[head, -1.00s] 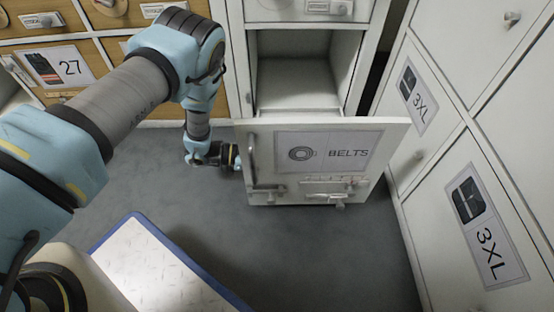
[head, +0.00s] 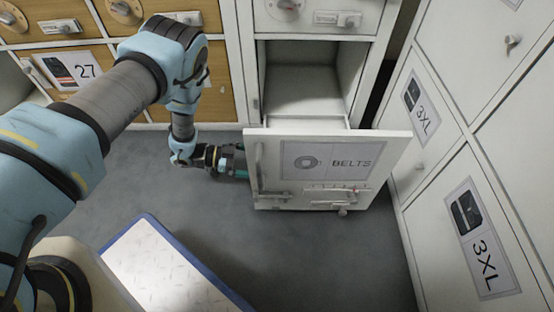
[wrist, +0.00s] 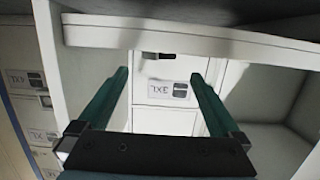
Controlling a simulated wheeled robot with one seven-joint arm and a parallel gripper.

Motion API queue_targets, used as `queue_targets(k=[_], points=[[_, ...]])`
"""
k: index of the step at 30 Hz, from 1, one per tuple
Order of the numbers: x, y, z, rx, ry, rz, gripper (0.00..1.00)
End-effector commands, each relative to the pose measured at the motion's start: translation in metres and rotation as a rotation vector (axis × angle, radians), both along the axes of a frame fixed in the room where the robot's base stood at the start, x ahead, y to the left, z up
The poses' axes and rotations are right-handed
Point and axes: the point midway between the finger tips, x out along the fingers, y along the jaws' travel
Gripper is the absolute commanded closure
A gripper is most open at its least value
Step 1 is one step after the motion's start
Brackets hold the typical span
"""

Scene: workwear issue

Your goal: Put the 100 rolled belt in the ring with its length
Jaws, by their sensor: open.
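My gripper (head: 243,163) is low over the floor in the head view, at the left edge of the white panel marked BELTS (head: 330,165). Its tips are partly hidden there. In the wrist view its two teal fingers (wrist: 160,85) are apart with nothing held between them. The BELTS panel stands out in front of an open white compartment (head: 305,90). A pale handle runs down its left side, close to my gripper; contact cannot be told. The visible part of the compartment looks empty. I see no rolled belt and no ring in these views.
White lockers marked 3XL (head: 482,235) stand close on the right. Wooden drawers, one labelled 27 (head: 75,72), stand at the back left. A blue-edged tray (head: 160,270) is at the front. Grey floor (head: 330,255) is clear below the panel.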

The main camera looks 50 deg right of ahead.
Motion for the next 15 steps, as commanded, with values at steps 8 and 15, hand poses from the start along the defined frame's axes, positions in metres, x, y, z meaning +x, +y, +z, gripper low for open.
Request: queue_targets(k=[8, 15], points=[[0.036, 0.027, 0.011, -0.001, -0.001, 0.001, 0.00], [0.043, 0.032, 0.011, -0.001, 0.000, -0.001, 0.00]])
